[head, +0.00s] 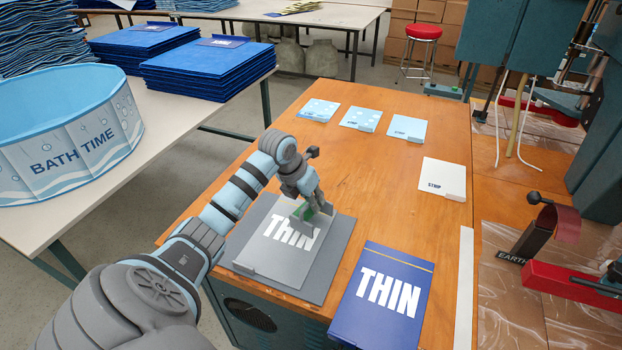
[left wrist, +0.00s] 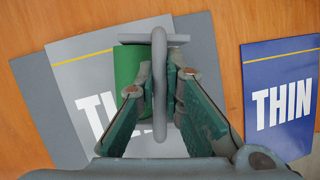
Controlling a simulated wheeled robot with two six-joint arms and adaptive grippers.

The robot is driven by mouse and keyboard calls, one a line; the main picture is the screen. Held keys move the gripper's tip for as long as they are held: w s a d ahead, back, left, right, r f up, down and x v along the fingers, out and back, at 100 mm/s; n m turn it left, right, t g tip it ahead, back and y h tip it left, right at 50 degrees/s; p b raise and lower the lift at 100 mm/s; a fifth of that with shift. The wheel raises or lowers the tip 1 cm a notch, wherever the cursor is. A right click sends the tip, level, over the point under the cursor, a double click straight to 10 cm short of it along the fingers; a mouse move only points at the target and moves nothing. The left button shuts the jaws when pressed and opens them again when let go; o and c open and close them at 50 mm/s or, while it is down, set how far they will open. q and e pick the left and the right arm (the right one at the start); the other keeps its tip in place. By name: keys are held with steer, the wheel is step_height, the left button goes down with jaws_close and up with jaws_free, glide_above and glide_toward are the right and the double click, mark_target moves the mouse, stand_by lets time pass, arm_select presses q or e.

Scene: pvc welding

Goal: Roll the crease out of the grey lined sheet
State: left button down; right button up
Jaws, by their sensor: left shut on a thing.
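The grey lined sheet (head: 272,257) lies on a darker grey mat (head: 336,243) at the wooden table's near left. It bears the white word THIN. In the left wrist view the sheet (left wrist: 80,68) shows a yellow line along its far edge. My left gripper (head: 303,198) is shut on the grey frame of a hand roller. The roller's green drum (left wrist: 132,72) is over the sheet's right part, near the yellow line. Whether the drum presses on the sheet I cannot tell. The gripper and roller hide part of the sheet, and I cannot make out the crease. My right gripper is not in view.
A blue THIN sheet (head: 383,295) lies to the right of the mat. A red-armed machine (head: 570,283) stands at the right. The table's middle is clear.

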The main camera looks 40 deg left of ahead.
arm_select(q)
steer(key=shift+d+f, duration=0.15)
steer(key=shift+f, duration=0.15)
steer(key=shift+w+d, duration=0.1)
steer(key=shift+d, duration=0.2)
steer(key=d, duration=0.1)
steer(key=w+d, duration=0.1)
steer(key=d+p, duration=0.1)
steer(key=shift+w+r, duration=0.2)
steer(key=shift+r, duration=0.05)
steer(key=shift+a, duration=0.25)
steer(key=a, duration=0.1)
steer(key=s+a, duration=0.1)
steer(key=a+b, duration=0.1)
steer(key=shift+s+a+r, duration=0.1)
steer(key=shift+s+r, duration=0.1)
steer(key=shift+s, duration=0.05)
steer(key=shift+s+a+r, duration=0.15)
steer(key=shift+a, duration=0.1)
steer(key=shift+r+p, duration=0.5)
steer(key=shift+p, duration=0.4)
steer(key=shift+w+d+r+p, duration=0.1)
steer(key=shift+w+r+p, duration=0.1)
steer(key=shift+r+p, duration=2.1)
steer(key=shift+r, duration=0.35)
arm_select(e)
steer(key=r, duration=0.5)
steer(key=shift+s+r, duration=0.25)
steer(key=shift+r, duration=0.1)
